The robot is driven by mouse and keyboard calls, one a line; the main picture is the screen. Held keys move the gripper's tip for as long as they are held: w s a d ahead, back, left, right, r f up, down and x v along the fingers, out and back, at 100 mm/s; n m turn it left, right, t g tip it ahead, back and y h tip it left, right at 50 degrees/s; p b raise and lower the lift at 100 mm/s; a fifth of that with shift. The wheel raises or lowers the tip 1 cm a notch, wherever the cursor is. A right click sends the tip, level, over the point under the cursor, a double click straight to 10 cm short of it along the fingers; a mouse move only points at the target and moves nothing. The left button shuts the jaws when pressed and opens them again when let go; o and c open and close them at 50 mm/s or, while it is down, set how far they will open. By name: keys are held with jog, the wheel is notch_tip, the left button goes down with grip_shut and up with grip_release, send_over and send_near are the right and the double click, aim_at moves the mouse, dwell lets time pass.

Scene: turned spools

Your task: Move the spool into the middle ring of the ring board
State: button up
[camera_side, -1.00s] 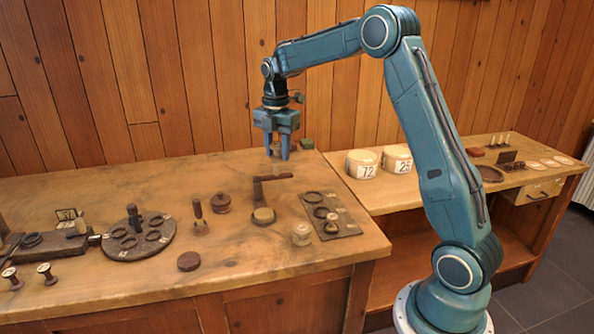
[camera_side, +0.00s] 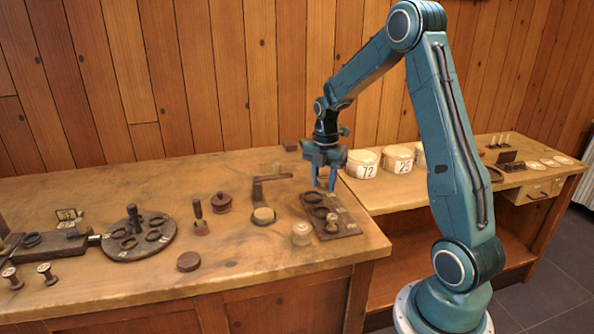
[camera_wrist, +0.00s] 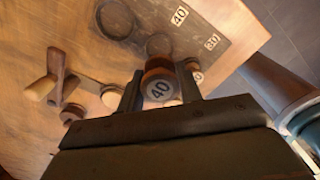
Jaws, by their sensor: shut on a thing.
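In the side view my gripper (camera_side: 325,184) points down above the ring board (camera_side: 352,228), and the spool is too small to make out clearly. The dark ring board (camera_wrist: 222,16) carries a row of rings. Its middle ring (camera_side: 320,212) looks empty; in the wrist view this ring (camera_wrist: 160,45) lies just beyond the held spool. A spool (camera_side: 332,224) appears to stand at the near ring.
A dark wooden arm on a stand (camera_side: 262,190) and a pale round piece (camera_side: 263,216) are farther left. Tubs marked 72 (camera_side: 361,165) and 25 (camera_side: 397,160) stand on the lower bench at right.

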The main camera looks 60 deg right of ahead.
jog(key=shift+f, duration=0.2)
send_over(322, 214)
jog(key=shift+f, duration=3)
jog(key=shift+f, duration=0.6)
dwell(1.1)
jog(key=o, duration=1)
jog(key=shift+r, duration=0.2)
jog(key=shift+r, duration=4.05)
